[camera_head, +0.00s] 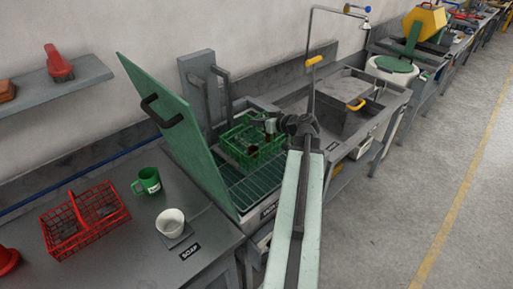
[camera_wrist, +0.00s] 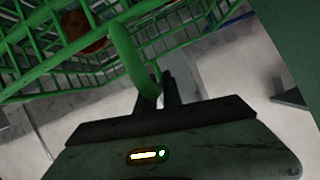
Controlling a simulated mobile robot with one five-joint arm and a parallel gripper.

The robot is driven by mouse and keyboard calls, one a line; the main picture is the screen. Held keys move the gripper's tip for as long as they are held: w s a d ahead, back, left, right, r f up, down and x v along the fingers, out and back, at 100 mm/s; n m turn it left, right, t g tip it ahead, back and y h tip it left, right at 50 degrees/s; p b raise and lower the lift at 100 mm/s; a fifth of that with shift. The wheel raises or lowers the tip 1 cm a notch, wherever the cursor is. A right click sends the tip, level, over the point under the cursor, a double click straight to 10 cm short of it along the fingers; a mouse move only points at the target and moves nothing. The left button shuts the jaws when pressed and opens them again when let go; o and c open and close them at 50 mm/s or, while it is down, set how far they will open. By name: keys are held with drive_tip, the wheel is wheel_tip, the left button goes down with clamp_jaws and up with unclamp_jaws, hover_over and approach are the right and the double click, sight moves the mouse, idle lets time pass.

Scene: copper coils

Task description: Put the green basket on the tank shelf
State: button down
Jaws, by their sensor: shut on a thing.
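The green wire basket (camera_head: 247,150) is at the open tank in the middle of the head view, at the back part of the wire shelf (camera_head: 262,186). I cannot tell whether it rests on the shelf or hangs just above it. My gripper (camera_head: 270,125) is shut on the basket's handle, at its upper right. In the wrist view the green basket (camera_wrist: 65,62) fills the upper left, with its handle between my fingers (camera_wrist: 166,92). A brownish round thing (camera_wrist: 86,32) shows inside it. The front of the wire shelf is bare.
The tank's green lid (camera_head: 170,130) stands open at the left. A red basket (camera_head: 84,216), a green mug (camera_head: 147,181) and a white cup (camera_head: 171,222) stand on the left bench. A sink (camera_head: 345,108) with a tall tap (camera_head: 310,70) is at the right.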

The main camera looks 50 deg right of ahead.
sight(257, 144)
drive_tip(key=shift+f+b, duration=2.65)
drive_tip(key=shift+f, duration=0.9)
drive_tip(key=c, duration=1.5)
unclamp_jaws()
drive_tip(key=shift+r, duration=0.1)
drive_tip(key=shift+r, duration=0.1)
